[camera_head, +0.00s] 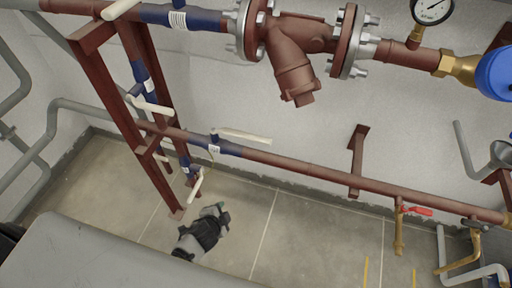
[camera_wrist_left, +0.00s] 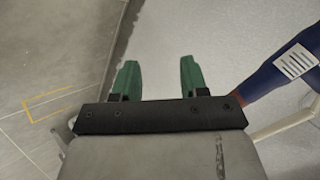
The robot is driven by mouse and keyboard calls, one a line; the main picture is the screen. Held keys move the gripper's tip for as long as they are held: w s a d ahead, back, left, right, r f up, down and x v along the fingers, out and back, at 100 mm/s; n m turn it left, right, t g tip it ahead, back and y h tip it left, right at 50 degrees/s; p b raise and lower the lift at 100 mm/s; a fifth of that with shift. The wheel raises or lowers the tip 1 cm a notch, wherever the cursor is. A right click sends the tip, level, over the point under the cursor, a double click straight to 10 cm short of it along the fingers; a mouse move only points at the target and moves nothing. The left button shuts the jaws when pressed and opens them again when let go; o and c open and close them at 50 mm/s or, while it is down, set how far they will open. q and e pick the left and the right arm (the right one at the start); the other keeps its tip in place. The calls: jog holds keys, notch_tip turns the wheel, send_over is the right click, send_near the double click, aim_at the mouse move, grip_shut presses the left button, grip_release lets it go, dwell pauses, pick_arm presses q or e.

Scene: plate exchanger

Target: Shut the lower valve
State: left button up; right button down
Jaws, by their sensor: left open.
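Several blue valve bodies with cream lever handles sit on the red-brown pipework, and I cannot tell for certain which one is the lower valve. The lowest one in the head view has a cream handle (camera_head: 196,184) slanting down beside the red frame. Another blue valve (camera_head: 224,147) sits on the lower horizontal pipe, its cream handle (camera_head: 245,136) lying roughly along the pipe. My left gripper (camera_head: 221,211) is open and empty, below and slightly right of the lowest handle, apparently apart from it. Its green fingers (camera_wrist_left: 158,76) are spread in the left wrist view. My right gripper is not in view.
A red frame (camera_head: 112,110) stands left of the valves. The lower pipe (camera_head: 320,172) runs right to a small red-handled valve (camera_head: 416,211). In the left wrist view, a blue pipe part (camera_wrist_left: 265,83) with a white label and a cream handle (camera_wrist_left: 285,122) are at right.

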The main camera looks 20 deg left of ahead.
pick_arm(q)
jog(key=w+d+r+m+t+b, duration=0.25)
jog(key=w+r+t+b, duration=0.2)
jog(key=w+r, duration=0.3)
jog(key=m+t+b, duration=0.4)
jog(key=b, duration=0.1)
send_near(250, 133)
jog(key=shift+h, duration=0.4)
jog(key=w, duration=1.1)
jog(key=shift+a+f, duration=0.2)
jog(key=shift+f, duration=0.1)
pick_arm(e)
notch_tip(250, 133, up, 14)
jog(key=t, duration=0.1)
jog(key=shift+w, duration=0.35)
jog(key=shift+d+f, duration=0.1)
pick_arm(q)
grip_shut()
